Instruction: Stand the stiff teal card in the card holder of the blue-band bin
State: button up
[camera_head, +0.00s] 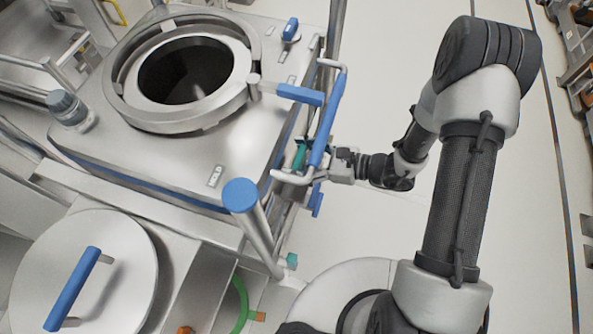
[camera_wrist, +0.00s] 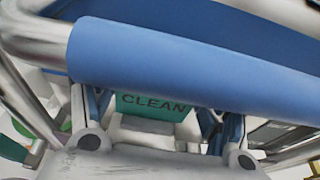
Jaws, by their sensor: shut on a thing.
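The blue-band bin (camera_head: 232,140) has a steel top with a round open port and a blue band below its edge. My gripper (camera_head: 312,160) is at the bin's right side, by a blue-sleeved handle. It is shut on the teal card (camera_head: 299,158), of which only a small piece shows in the head view. In the wrist view the teal card (camera_wrist: 158,108) reads "CLEAN" between the fingers of my gripper (camera_wrist: 154,118). The blue handle bar (camera_wrist: 190,62) covers its upper part. The card holder cannot be made out, so I cannot tell whether the card is in it.
The blue-sleeved handle (camera_head: 326,122) with its steel tubes stands close around my gripper. A blue-capped post (camera_head: 240,195) rises nearer, left of it. A round lid (camera_head: 110,290) with a blue handle is at lower left. Light floor (camera_head: 395,60) is clear to the right.

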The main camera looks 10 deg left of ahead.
aim_at(302, 164)
jog(key=f+b, duration=0.1)
jog(key=f, duration=0.2)
jog(key=shift+a, duration=0.2)
notch_tip(302, 164, down, 4)
jog(key=shift+r+b, duration=0.1)
jog(key=shift+b, duration=0.95)
jog(key=shift+a+f, duration=0.2)
jog(key=shift+f, duration=0.05)
jog(key=shift+r, duration=0.15)
jog(key=shift+f+b, duration=0.2)
jog(key=shift+b, duration=0.1)
jog(key=o, duration=1.2)
